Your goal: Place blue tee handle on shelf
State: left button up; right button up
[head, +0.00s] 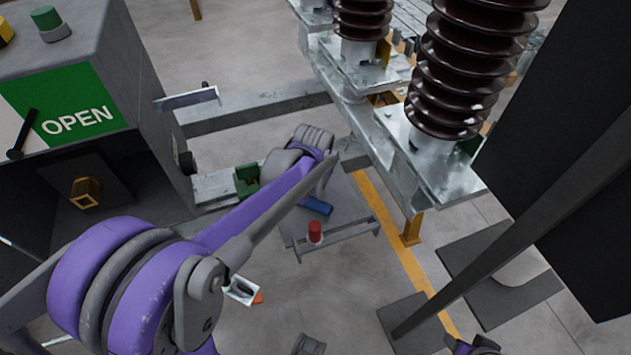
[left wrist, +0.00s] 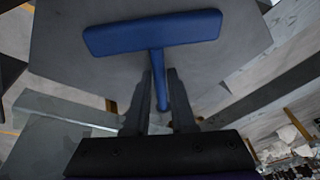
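The blue tee handle (head: 315,207) shows in the head view just below my left wrist, over a grey shelf plate (head: 352,207). In the left wrist view the handle (left wrist: 152,33) has its crossbar across the top and its stem pointing back towards me. My left gripper (left wrist: 160,76) has a finger on each side of the stem, with almost no gap at the tips, and looks shut on it. A grey plate (left wrist: 70,70) lies behind the handle; I cannot tell whether they touch. In the head view my arm hides the left fingers.
A red knob (head: 315,231) stands at the plate's front edge. A grey cabinet with a green OPEN sign (head: 78,120) is at the left. Brown ribbed insulators (head: 455,75) on a metal frame stand at the right, near a large dark panel (head: 575,150).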

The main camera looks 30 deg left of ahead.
pick_arm(q)
jog(key=o, duration=0.3)
jog(key=shift+o, duration=0.2)
jog(key=p+v, duration=0.2)
jog(key=v, duration=1)
jog(key=shift+d+r, duration=0.1)
